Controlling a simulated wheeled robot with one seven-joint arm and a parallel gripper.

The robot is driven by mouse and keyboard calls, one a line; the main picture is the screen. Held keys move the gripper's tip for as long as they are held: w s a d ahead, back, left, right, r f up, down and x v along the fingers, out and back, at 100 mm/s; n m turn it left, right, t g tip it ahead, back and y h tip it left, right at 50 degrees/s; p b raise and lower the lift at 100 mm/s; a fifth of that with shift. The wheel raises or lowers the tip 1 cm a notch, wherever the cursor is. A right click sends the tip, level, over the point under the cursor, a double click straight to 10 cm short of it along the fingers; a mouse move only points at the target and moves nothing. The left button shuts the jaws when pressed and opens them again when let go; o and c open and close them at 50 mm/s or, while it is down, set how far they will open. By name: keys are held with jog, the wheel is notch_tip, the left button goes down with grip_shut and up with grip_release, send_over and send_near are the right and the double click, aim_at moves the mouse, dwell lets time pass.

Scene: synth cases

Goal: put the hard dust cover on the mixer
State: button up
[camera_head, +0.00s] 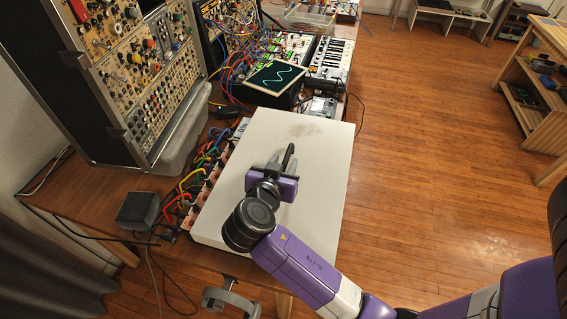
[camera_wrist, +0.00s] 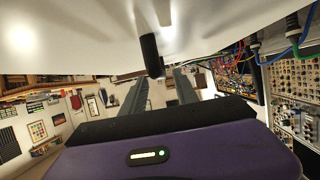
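The hard dust cover (camera_head: 322,165) is a large cream-white slab with a smudge near its far end. It lies over the place of the mixer and hides most of it; I cannot tell whether it is fully seated. Along its left edge a strip of jacks (camera_head: 205,187) with coloured cables shows. My gripper (camera_head: 283,161) is low over the cover's middle, its grey fingers apart on either side of a black handle. In the wrist view the black handle (camera_wrist: 151,54) stands out from the white cover (camera_wrist: 70,38) between the fingers, with a gap visible on its right side.
A modular synth case (camera_head: 125,75) stands at the left. An oscilloscope (camera_head: 272,82) and a small keyboard (camera_head: 332,58) are beyond the cover. The floor (camera_head: 430,130) at right is clear.

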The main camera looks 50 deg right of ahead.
jog(key=shift+r+p, duration=0.3)
jog(key=shift+r, duration=0.15)
jog(key=b+v, duration=0.1)
jog(key=v, duration=1.1)
jog(key=shift+r, duration=0.2)
jog(key=shift+w, duration=0.1)
